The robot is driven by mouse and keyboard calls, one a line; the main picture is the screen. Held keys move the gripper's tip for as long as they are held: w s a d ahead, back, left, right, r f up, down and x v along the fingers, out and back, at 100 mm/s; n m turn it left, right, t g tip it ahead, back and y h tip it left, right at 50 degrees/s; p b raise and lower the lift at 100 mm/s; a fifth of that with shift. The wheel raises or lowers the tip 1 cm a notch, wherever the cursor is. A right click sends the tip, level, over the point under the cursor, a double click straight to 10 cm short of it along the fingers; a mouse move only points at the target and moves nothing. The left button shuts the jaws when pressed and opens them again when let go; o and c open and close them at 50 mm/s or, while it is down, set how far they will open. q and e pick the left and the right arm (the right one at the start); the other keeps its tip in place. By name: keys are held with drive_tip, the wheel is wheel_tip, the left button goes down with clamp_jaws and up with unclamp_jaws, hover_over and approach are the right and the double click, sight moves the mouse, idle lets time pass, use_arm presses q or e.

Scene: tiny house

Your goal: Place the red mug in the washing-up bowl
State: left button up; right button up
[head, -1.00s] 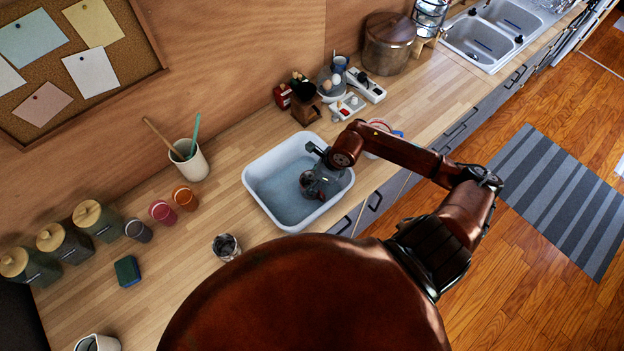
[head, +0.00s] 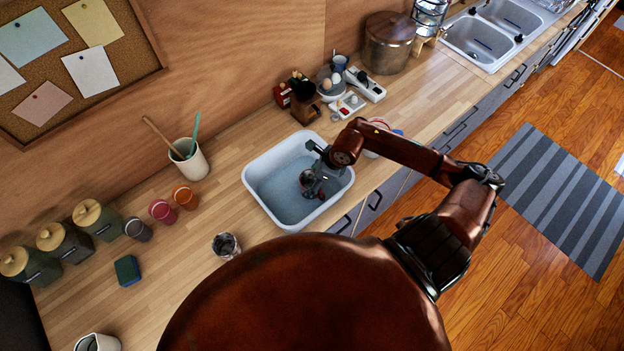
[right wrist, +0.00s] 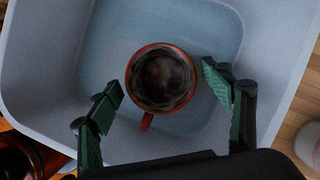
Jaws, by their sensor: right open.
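The red mug (right wrist: 146,122) is inside the pale blue-grey washing-up bowl (right wrist: 260,75), upright with its dark inside facing the camera and its handle toward my gripper. My right gripper (right wrist: 162,84) is open, with one green-padded finger on each side of the mug and gaps showing between pads and mug. In the head view the mug (head: 306,177) is small and partly hidden by my right gripper (head: 316,182), which reaches down into the bowl (head: 262,205). My left gripper is not in view.
A utensil pot (head: 188,161) and small cups (head: 162,212) stand farther left. A power strip (head: 347,106) and egg bowl (head: 331,86) lie behind. A red-rimmed container (head: 375,127) sits right of the bowl, partly behind my arm.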

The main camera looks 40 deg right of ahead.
drive_tip(key=b+v, duration=0.2)
drive_tip(key=v, duration=0.9)
drive_tip(key=shift+r, duration=0.3)
